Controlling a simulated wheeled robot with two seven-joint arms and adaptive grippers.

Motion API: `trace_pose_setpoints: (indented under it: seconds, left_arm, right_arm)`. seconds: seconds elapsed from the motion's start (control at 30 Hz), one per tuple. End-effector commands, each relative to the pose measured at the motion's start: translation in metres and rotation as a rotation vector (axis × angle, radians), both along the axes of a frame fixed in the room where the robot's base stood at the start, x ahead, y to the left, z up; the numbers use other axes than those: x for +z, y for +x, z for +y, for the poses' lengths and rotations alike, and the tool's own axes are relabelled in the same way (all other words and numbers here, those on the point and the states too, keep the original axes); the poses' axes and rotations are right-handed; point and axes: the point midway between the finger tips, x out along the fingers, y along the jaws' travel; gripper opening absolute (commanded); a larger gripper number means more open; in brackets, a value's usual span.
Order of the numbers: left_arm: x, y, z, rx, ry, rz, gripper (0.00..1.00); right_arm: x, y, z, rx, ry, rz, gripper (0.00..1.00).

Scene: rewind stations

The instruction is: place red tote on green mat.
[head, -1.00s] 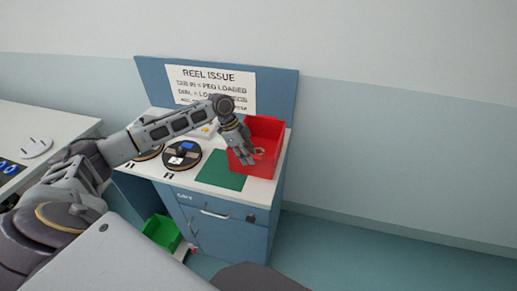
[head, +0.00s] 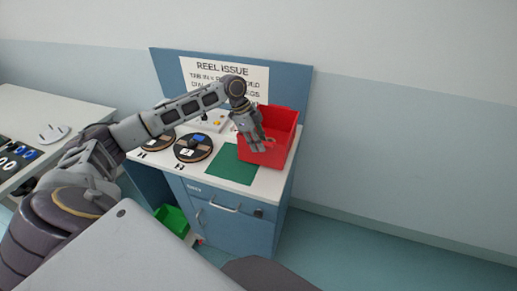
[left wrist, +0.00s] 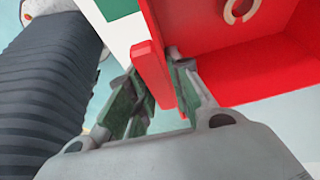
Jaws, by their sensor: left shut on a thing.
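The red tote (head: 283,121) is an open box at the right end of the white station top. It is beside the green mat (head: 231,166), to its right and slightly behind; I cannot tell whether its base touches the surface. My left gripper (head: 260,144) is at the tote's near left wall. In the left wrist view my left fingers (left wrist: 155,95) are shut on that red wall, with the tote (left wrist: 200,30) to the right. A corner of the green mat (left wrist: 118,7) shows at the top. The mat looks bare. My right gripper is not in view.
Two dark reels (head: 194,148) lie left of the mat. A sign panel (head: 225,85) reading "REEL ISSUE" stands behind. A green bin (head: 172,220) sits low beside the blue cabinet (head: 235,226). Another table (head: 40,125) is at the left. A pale ring (left wrist: 240,10) shows inside the tote.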

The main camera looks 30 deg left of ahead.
Motion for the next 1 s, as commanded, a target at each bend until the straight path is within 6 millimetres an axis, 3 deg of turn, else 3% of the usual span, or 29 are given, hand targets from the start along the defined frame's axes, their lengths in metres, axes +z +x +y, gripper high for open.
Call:
trace_pose_setpoints:
  seconds: [0.2,0.4,1.0]
  left_arm:
    - [0.035,0.002,0.0,-0.001,-0.002,-0.009,0.0]
    - [0.055,0.001,0.0,0.0,-0.001,-0.007,0.0]
    - [0.062,0.001,0.0,0.0,-0.001,-0.006,0.0]
  right_arm:
    - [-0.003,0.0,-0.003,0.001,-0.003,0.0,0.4]
    - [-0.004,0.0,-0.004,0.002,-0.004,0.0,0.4]
    - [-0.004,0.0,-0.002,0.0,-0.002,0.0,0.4]
